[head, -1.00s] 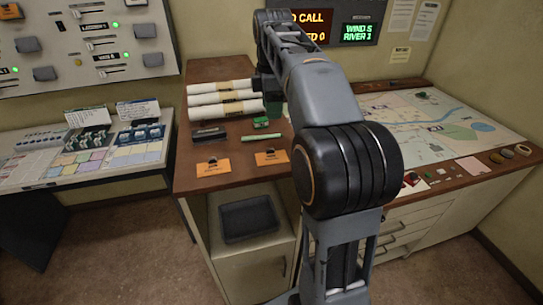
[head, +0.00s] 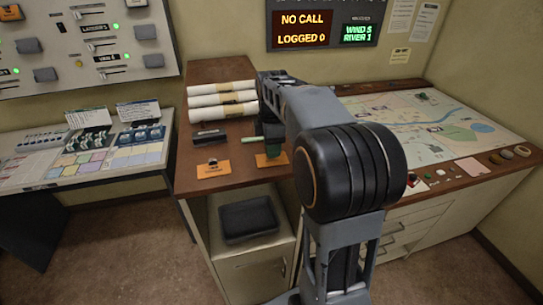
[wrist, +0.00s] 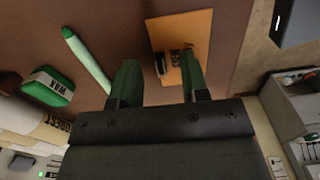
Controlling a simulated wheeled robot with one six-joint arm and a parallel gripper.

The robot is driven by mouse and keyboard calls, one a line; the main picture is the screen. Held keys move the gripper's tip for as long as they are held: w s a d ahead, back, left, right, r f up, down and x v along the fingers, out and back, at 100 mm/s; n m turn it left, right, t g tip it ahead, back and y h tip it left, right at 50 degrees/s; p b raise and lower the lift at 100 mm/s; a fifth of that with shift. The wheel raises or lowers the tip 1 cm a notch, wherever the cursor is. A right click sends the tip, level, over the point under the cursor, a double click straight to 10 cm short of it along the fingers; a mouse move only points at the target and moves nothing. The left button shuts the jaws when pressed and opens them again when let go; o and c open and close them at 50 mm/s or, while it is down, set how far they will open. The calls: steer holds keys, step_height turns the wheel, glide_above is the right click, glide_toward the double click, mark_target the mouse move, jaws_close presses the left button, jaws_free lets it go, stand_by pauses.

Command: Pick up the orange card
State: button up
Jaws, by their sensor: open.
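Two orange cards lie on the brown wooden top in the head view, a left one (head: 213,170) and a right one (head: 270,162), partly hidden by my gripper. One orange card also fills the upper middle of the wrist view (wrist: 190,22), with a small dark clip-like piece on it. My gripper (head: 274,150) is low over the right card, its green fingers apart. In the wrist view my gripper (wrist: 161,78) is open and empty, and the card's near part shows between and beyond the fingertips. I cannot tell whether the fingers touch the card.
A light green stick (wrist: 87,58) and a green box (wrist: 48,86) lie left of the card in the wrist view. A black case (head: 209,138) and white rolls (head: 222,98) lie farther back. A dark tray (head: 247,219) sits on the shelf below. A map desk (head: 455,150) is right.

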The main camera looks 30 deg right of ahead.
steer(key=shift+f, duration=0.4)
jaws_close()
